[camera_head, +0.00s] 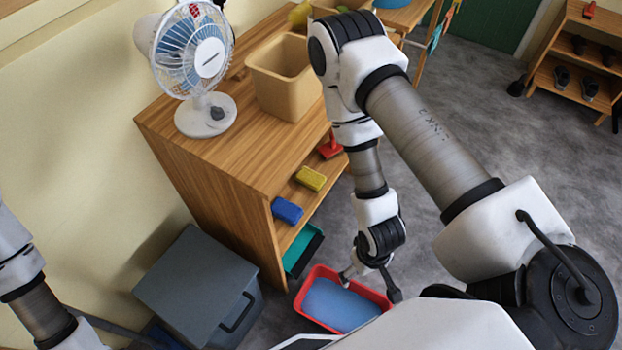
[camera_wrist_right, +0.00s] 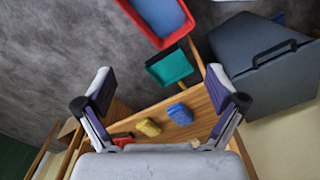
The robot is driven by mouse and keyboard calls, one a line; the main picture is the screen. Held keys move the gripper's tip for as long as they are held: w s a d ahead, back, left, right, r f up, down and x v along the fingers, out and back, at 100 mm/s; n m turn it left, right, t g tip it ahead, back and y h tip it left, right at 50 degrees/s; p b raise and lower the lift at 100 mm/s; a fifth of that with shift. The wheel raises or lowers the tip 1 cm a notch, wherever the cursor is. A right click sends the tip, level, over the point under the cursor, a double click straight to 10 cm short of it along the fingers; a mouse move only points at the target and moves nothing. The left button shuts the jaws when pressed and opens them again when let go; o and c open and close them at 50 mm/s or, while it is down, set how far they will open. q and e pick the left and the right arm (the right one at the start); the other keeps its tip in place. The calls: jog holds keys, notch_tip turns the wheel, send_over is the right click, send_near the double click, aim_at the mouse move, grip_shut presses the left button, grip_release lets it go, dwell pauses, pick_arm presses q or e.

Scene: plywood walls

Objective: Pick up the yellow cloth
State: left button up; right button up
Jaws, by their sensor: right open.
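The yellow cloth (camera_head: 311,178) looks like a small folded block. It lies on the wooden unit's lower shelf between a blue block (camera_head: 287,210) and a red item (camera_head: 330,147). In the right wrist view the yellow cloth (camera_wrist_right: 149,128) shows beyond my gripper, between the blue (camera_wrist_right: 180,113) and red (camera_wrist_right: 122,140) items. My right gripper (camera_head: 370,284) is open and empty. It hangs over the red tub, in front of the shelf and apart from the cloth; the wrist view shows its spread fingers (camera_wrist_right: 160,80). My left arm shows at the left edge, its gripper out of view.
The wooden unit (camera_head: 205,150) carries a fan (camera_head: 205,112) and a tan bin (camera_head: 283,85). A red tub (camera_head: 318,276) with a blue inside, a teal tray (camera_head: 302,252) and a grey lidded bin (camera_head: 200,280) stand low nearby. Grey floor is open to the right.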

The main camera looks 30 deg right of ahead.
jog(key=m, duration=0.2)
jog(key=m+t+y+b, duration=0.2)
jog(key=m+t+b, duration=0.1)
jog(key=m+b, duration=2.2)
send_near(311, 177)
jog(key=s+f, duration=0.1)
jog(key=a+f+m+p, duration=0.1)
jog(key=s+f+m+p, duration=0.1)
jog(key=shift+s+a+f, duration=0.25)
jog(key=shift+s+f, duration=0.1)
jog(key=w+d+b, duration=0.1)
jog(key=b, duration=0.1)
jog(key=w+t+b, duration=0.1)
jog(key=shift+w+d+m+b, duration=0.3)
jog(key=shift+w+d+b, duration=0.1)
jog(key=b+x, duration=0.1)
jog(key=x, duration=0.1)
jog(key=b+x, duration=0.1)
jog(key=x, duration=0.1)
jog(key=b+x, duration=0.2)
jog(key=shift+w+a+f, duration=0.2)
jog(key=shift+a+f, duration=0.1)
jog(key=shift+a, duration=0.15)
jog(key=shift+w+a+f, duration=0.1)
jog(key=shift+w+f, duration=0.05)
jog(key=shift+f, duration=0.05)
jog(key=shift+r, duration=0.15)
